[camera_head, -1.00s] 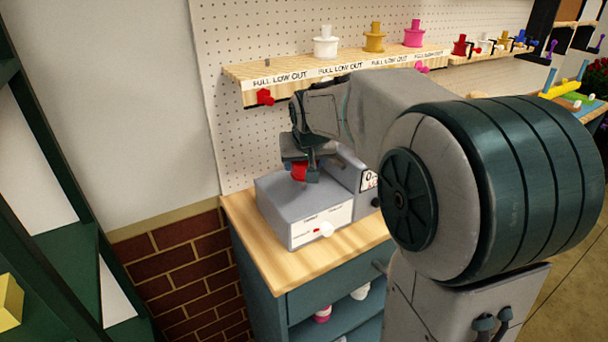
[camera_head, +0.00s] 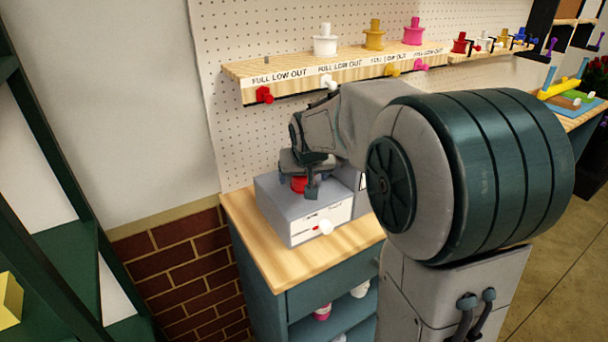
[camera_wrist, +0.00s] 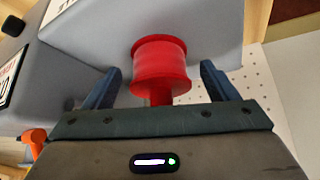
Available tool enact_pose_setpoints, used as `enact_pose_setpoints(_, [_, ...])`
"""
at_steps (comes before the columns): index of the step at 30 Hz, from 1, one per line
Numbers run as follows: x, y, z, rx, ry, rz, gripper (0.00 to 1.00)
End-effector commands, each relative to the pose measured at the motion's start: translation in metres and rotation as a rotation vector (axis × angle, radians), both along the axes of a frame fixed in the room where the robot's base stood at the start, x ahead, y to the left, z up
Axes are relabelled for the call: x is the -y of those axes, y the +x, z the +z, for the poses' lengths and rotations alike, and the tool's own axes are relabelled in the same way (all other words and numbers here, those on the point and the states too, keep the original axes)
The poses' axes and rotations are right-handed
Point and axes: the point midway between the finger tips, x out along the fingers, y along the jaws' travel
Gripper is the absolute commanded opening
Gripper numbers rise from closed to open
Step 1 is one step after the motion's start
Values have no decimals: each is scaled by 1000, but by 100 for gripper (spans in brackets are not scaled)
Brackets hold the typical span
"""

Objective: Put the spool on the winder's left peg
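The red spool (camera_head: 299,184) is at the left part of the grey winder's (camera_head: 275,205) top, and it looks upright. In the wrist view the spool (camera_wrist: 160,65) stands between the two fingers of my gripper (camera_wrist: 160,70), with a gap on both sides, so the gripper is open around it. In the head view my gripper (camera_head: 304,178) is right over the spool and partly covers it. The left peg is hidden, and I cannot see how the spool's bottom meets it. My arm hides the winder's right part.
A wooden shelf (camera_head: 330,68) above the winder holds white, yellow and pink spools, with coloured knobs below its front edge. The winder stands on a wooden cabinet top (camera_head: 262,245) with bare wood in front. A pegboard (camera_head: 240,140) is behind.

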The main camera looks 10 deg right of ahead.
Motion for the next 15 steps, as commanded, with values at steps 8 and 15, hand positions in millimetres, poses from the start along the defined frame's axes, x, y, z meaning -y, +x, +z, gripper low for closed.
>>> enact_pose_setpoints(8, [0, -5, 12, 4, 1, 1, 80])
enact_pose_setpoints(15, [-2, -31, 52, 6, 0, 1, 80])
